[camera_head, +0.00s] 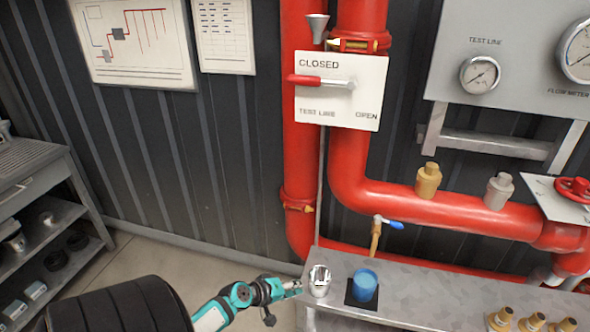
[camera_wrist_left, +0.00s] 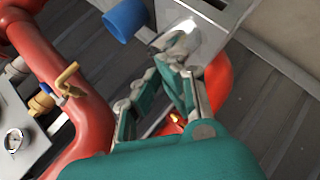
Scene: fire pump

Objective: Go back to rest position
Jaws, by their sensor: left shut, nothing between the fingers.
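My left gripper (camera_head: 294,288) is at the front left corner of the metal bench (camera_head: 420,300). It is shut and empty, with its fingertips just left of a shiny metal cup (camera_head: 319,283). I cannot tell whether they touch the cup. In the left wrist view the gripper's closed fingers (camera_wrist_left: 172,58) point toward the bench top and partly cover the metal cup (camera_wrist_left: 168,36). My right gripper is not in view.
A blue cup (camera_head: 365,284) stands on a dark square right of the metal cup. Several brass fittings (camera_head: 530,322) are at the bench's right. Red pipes (camera_head: 300,180) run behind it. A grey shelf unit (camera_head: 35,180) stands at left. Floor (camera_head: 150,262) shows between shelf and bench.

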